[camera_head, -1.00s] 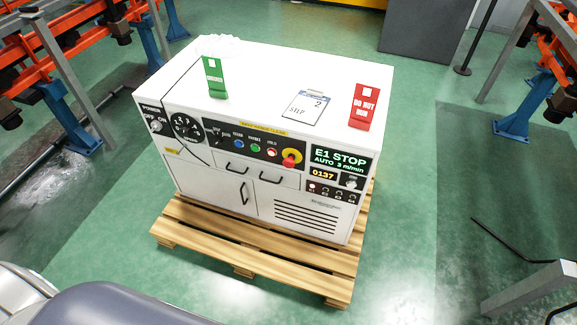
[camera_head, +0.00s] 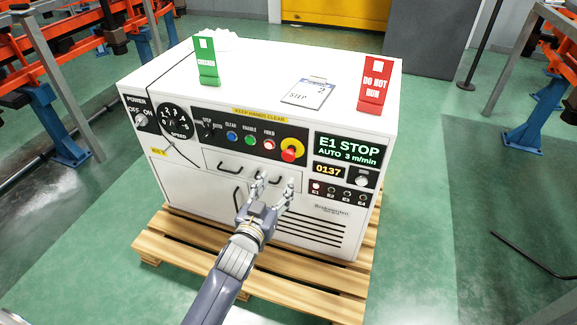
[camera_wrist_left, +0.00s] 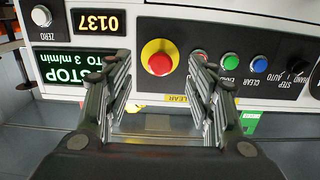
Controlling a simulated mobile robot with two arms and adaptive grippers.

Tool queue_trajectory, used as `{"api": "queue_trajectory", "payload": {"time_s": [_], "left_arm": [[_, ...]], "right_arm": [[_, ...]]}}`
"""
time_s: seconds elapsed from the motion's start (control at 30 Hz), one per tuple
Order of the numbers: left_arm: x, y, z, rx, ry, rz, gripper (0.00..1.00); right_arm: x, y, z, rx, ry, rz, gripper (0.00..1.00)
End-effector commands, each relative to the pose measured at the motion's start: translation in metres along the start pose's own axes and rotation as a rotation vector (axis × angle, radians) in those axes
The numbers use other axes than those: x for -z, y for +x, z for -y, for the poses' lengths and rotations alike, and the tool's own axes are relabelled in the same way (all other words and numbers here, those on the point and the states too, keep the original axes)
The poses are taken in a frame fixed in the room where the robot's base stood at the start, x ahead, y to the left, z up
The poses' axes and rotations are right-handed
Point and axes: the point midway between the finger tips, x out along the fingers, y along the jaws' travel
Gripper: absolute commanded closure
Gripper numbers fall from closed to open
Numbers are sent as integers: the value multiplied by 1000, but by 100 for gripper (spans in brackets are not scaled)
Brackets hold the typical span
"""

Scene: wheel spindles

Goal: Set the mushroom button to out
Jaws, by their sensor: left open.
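The red mushroom button (camera_head: 289,155) sits on a yellow round plate (camera_head: 296,146) on the black control strip of the white cabinet. The wrist view, which is upside down, shows the button (camera_wrist_left: 160,63) between the finger tips and beyond them. I cannot tell whether it is in or out. My left gripper (camera_head: 276,184) is open and empty in front of the cabinet, just below the button in the head view, apparently without touching it. It also shows in the wrist view (camera_wrist_left: 161,68). My right gripper is not in view.
Red (camera_head: 269,144), green (camera_head: 249,140) and blue (camera_head: 232,136) buttons lie left of the mushroom button. The display (camera_head: 345,148) reads "E1 STOP AUTO 3 m/min". Drawer handles sit near the gripper. The cabinet (camera_head: 260,75) stands on a wooden pallet (camera_head: 160,247).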

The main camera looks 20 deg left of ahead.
Motion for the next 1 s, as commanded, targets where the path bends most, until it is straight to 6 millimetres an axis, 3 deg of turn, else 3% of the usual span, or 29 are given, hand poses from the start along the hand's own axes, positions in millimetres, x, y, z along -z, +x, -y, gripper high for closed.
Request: {"api": "queue_trajectory", "payload": {"time_s": [0.1, 0.27, 0.7, 1.0], "left_arm": [[16, 1, 1, 4, -3, -46, 48], [22, 12, 2, 4, -4, -55, 48], [24, 85, 2, 3, -2, -53, 48], [26, 108, 2, 3, -4, -51, 48]], "right_arm": [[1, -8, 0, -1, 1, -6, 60], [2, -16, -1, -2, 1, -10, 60], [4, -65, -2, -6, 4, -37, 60], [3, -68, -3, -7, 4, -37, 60]]}}
